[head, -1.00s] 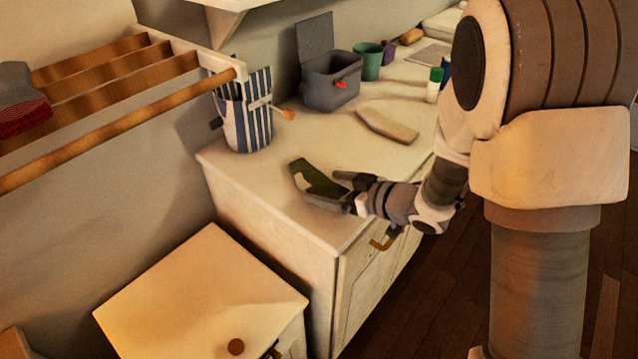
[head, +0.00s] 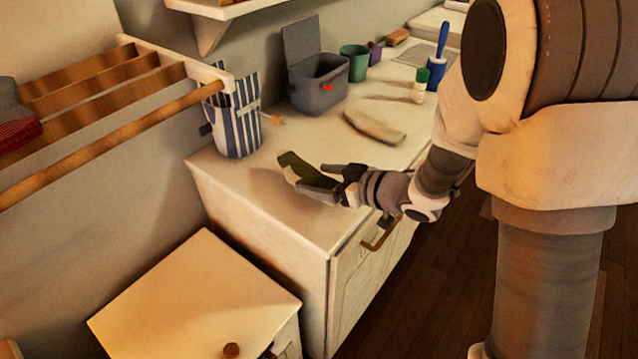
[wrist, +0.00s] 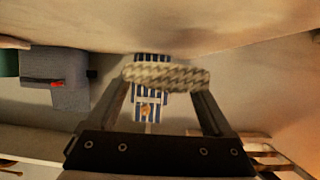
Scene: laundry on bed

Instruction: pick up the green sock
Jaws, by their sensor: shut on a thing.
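The green sock (head: 293,166) is dark olive and sits at the fingertips of my gripper (head: 322,180), above or on the front part of the white counter top (head: 262,205). I cannot tell whether it touches the counter. In the wrist view, a patterned grey and cream cloth roll (wrist: 165,76) spans the two fingertips of my gripper (wrist: 165,92); its green does not show there. My gripper is shut on the sock. The fingers hide part of it.
A blue-and-white striped bag (head: 237,128) stands behind the gripper. A wooden drying rack (head: 115,95) juts out at left.

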